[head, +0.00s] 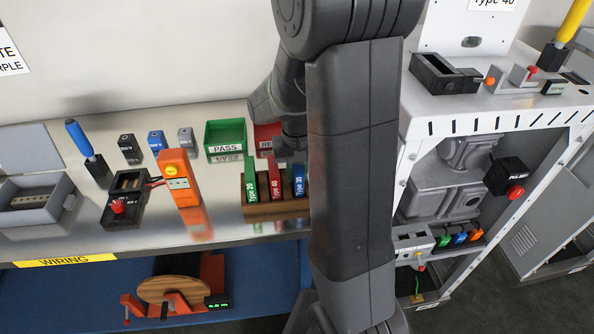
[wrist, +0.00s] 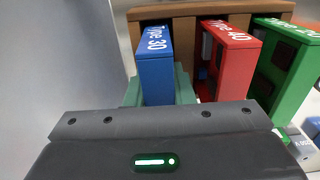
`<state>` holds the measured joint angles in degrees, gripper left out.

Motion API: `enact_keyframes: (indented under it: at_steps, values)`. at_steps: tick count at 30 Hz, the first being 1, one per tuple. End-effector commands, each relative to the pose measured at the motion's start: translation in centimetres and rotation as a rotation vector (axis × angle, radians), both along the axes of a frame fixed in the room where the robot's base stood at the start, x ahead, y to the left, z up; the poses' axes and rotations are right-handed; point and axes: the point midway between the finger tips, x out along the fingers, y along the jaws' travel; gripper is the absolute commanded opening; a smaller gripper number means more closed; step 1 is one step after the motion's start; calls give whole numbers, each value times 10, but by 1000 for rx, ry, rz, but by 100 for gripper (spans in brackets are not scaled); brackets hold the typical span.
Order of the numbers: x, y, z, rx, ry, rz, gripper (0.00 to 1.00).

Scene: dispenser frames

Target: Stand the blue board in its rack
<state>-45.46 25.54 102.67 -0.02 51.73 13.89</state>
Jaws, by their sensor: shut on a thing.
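The blue board (head: 299,181), marked Type 30, stands upright at the right end of the brown rack (head: 262,210). It also shows in the wrist view (wrist: 155,72), in line with the red and green boards. My gripper (head: 289,158) is at the blue board, partly hidden by my arm. In the wrist view its greenish fingers (wrist: 157,92) lie on both sides of the blue board, shut on it. The board's lower end is hidden there, so I cannot tell whether it rests fully on the rack's floor.
The red board (head: 274,176) and green board (head: 250,180) stand in the rack beside the blue one. A green PASS tray (head: 224,138) and red tray (head: 268,133) lie behind. An orange tester (head: 179,178) stands left. A metal cabinet (head: 410,130) is close on the right.

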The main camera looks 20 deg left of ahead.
Motion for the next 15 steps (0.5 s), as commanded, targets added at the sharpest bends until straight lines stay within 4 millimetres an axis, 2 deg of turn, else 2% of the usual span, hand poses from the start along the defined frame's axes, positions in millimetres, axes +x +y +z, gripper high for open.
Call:
enact_keyframes:
  at_steps: [6, 7, 9, 10, 15]
  values:
    - [0, 0, -4, 0, 0, 0, 0]
    - [0, 0, -3, 0, 0, 0, 26]
    - [0, 0, -2, 0, 0, 0, 39]
    - [0, 0, -2, 0, 0, 0, 43]
    - [0, 0, -2, 0, 0, 0, 43]
